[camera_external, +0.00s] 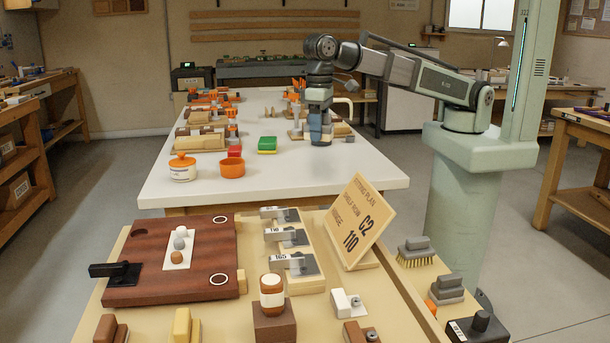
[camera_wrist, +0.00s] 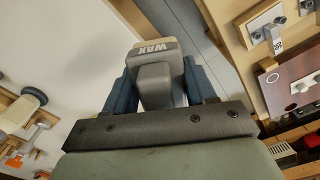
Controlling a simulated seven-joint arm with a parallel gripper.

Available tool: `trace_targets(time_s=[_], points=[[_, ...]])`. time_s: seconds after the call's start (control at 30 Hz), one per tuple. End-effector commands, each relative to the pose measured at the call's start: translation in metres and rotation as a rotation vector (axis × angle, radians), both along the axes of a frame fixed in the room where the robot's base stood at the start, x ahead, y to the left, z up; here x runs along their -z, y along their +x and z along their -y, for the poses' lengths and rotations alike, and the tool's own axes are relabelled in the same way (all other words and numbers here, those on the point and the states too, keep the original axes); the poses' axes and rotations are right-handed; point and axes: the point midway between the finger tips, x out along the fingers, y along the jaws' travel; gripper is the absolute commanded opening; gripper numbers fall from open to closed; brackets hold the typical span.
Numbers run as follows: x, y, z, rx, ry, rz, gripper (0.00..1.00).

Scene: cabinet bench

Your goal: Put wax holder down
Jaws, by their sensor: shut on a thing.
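The wax holder (camera_wrist: 160,85) is a grey block with "WAX" lettered on it and a cream part at its far end. It sits between the two blue fingers of my gripper (camera_wrist: 157,80) in the wrist view, and the fingers are shut on it. In the external view my gripper (camera_external: 320,130) points down at the right part of the white table (camera_external: 290,180). The wax holder cannot be made out clearly there, and its gap to the table cannot be told.
An orange cup (camera_external: 232,168), a white jar with an orange lid (camera_external: 182,167) and a green block (camera_external: 267,144) stand on the white table. Its front right is clear. The nearer bench holds a brown board (camera_external: 150,235) and a slanted sign (camera_external: 357,222).

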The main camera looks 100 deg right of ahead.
Motion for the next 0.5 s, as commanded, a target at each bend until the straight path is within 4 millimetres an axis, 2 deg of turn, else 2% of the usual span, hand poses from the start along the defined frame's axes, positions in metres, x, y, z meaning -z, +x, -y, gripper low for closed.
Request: trace_targets(time_s=[0.03, 0.2, 0.5], points=[[0.000, 0.010, 0.014, 0.025, 0.000, 0.000, 0.20], [0.000, 0.034, 0.060, 0.098, 0.000, 0.000, 0.20], [0.000, 0.067, 0.142, 0.219, 0.000, 0.000, 0.20]])
